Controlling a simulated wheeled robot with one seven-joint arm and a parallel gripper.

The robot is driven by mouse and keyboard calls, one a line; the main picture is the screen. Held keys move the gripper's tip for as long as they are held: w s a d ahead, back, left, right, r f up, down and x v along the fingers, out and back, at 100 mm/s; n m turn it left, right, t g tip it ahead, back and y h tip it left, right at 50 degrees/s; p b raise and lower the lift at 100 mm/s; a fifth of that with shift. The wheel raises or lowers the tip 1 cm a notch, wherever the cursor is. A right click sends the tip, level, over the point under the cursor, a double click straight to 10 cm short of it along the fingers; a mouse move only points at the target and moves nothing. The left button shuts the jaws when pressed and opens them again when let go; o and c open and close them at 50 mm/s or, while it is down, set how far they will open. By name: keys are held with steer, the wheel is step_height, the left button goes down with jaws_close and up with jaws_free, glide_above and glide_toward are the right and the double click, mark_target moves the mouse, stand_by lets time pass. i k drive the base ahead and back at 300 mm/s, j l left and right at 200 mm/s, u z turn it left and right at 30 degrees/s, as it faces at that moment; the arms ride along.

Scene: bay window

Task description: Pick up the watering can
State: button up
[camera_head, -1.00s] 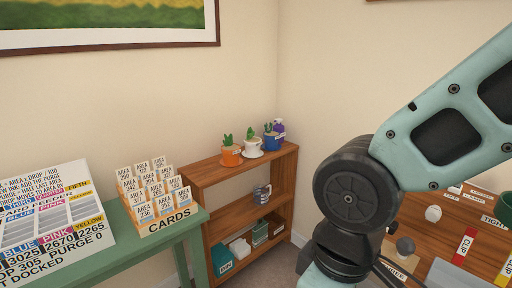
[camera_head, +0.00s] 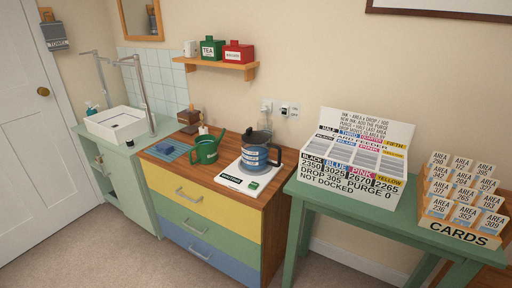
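A green watering can (camera_head: 205,151) stands upright on the wooden top of a chest of drawers (camera_head: 204,209), left of the middle of the head view. Its spout points up to the right and its handle shows at its left side. Just to its right, a dark pot with a blue labelled band (camera_head: 255,157) stands on a white scale-like base (camera_head: 239,178). My gripper is not in view, and no part of my arm shows now.
A blue mat (camera_head: 167,151) and a brown box-like grinder (camera_head: 189,122) are near the can. A shelf with tins (camera_head: 215,64) hangs above. A sink cabinet (camera_head: 132,180) stands left; a green table with cards (camera_head: 290,230) stands right. Open carpet lies in front.

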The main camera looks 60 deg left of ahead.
mark_target(210, 147)
steer(key=u, duration=2.3)
steer(key=i+l+u, duration=0.4)
steer(key=i, duration=0.15)
